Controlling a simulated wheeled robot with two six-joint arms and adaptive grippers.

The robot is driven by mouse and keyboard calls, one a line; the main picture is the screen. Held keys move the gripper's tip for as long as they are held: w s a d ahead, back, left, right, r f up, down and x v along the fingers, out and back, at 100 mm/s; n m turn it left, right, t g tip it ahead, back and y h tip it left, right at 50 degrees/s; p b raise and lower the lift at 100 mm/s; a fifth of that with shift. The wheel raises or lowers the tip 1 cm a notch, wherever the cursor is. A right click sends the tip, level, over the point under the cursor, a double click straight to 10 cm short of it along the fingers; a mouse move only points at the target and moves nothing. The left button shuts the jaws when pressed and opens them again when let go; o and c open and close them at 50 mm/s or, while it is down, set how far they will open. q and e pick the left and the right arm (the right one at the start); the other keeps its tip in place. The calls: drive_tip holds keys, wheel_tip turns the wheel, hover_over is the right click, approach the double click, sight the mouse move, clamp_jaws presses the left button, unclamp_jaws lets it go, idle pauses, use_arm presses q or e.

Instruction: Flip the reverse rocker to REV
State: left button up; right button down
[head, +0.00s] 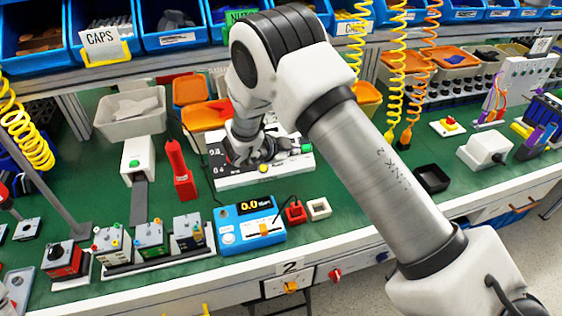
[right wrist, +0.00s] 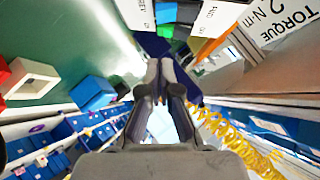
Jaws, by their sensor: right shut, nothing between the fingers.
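A white control panel (head: 240,179) lies on the green bench, with "0.4" markings at its left and a green button (head: 308,148) at its right end. My right gripper (head: 262,152) is over this panel, shut and empty. It hides much of the panel's middle, and the rocker cannot be made out in the head view. In the right wrist view, the shut fingertips (right wrist: 167,66) point toward a small blue and green part (right wrist: 166,30) between two white labels, one seeming to read REV (right wrist: 136,12). I cannot tell whether the tips touch it. My left gripper is not in view.
A blue meter (head: 236,233) reading 0.0 stands in front of the panel, beside a red block (head: 295,212). A red upright tool (head: 180,170) is to the left. Orange bins (head: 204,115) stand behind. Bare green bench shows at the right of the panel.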

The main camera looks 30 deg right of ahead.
drive_tip(key=w+f, duration=0.1)
drive_tip(key=f+b, duration=0.1)
drive_tip(key=w+d+f+b, duration=0.1)
drive_tip(key=f, duration=0.1)
drive_tip(key=shift+w, duration=0.35)
drive_tip(key=shift+w+r, duration=0.1)
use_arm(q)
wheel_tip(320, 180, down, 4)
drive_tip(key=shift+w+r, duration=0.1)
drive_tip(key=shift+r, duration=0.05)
use_arm(e)
drive_tip(key=shift+d, duration=0.1)
